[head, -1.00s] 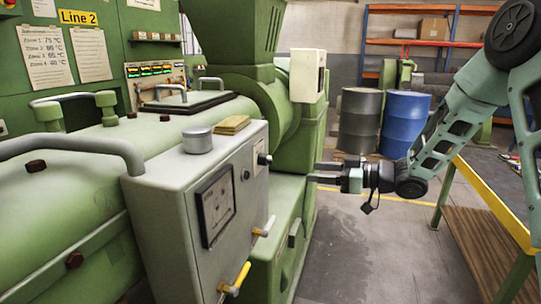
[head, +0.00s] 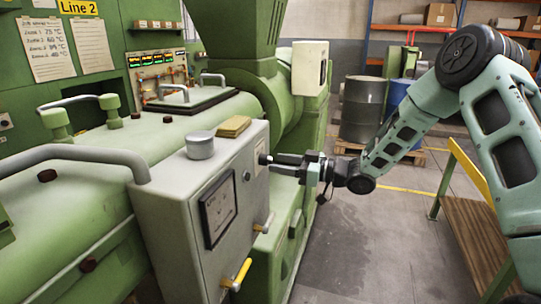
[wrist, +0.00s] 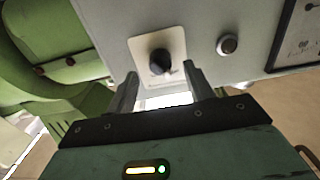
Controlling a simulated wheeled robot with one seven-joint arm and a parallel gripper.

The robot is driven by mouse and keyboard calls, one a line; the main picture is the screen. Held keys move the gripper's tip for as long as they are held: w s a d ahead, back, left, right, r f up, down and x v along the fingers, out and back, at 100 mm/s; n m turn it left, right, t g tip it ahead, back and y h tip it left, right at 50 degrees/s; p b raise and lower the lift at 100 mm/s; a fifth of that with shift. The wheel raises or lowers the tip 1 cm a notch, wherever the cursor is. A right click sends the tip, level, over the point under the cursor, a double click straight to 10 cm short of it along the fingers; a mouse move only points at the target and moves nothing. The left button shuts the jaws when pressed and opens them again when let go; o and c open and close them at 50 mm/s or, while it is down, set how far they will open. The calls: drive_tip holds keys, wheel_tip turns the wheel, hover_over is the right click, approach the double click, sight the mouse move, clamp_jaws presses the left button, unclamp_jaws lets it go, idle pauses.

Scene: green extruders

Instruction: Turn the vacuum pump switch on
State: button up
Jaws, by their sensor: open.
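The grey control box (head: 160,210) is fixed to the side of the green extruder. A black rotary switch (head: 264,159) sits on its front near the upper right corner. In the wrist view the switch (wrist: 160,62) is a dark knob on a pale plate, ahead of and between my fingertips. My gripper (head: 277,161) is open and empty, pointing left at the switch with its fingers very close to it. In the wrist view my gripper (wrist: 160,80) has one finger on each side below the knob. I cannot tell whether they touch it.
A grey drum (head: 363,110) and a wooden-topped table (head: 462,225) stand to the right, with open floor between.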

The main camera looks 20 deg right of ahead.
sight(272, 162)
drive_tip(key=shift+p+x, duration=0.45)
drive_tip(key=shift+x, duration=1.5)
drive_tip(key=c, duration=1)
drive_tip(key=m, duration=0.3)
drive_tip(key=shift+m+p, duration=0.4)
drive_tip(key=m+p, duration=0.1)
drive_tip(key=m, duration=0.2)
drive_tip(key=shift+r+m, duration=0.1)
drive_tip(key=shift+m, duration=0.2)
drive_tip(key=m+p, duration=0.2)
drive_tip(key=m, duration=0.4)
drive_tip(key=shift+m, duration=0.3)
drive_tip(key=shift+o, duration=0.2)
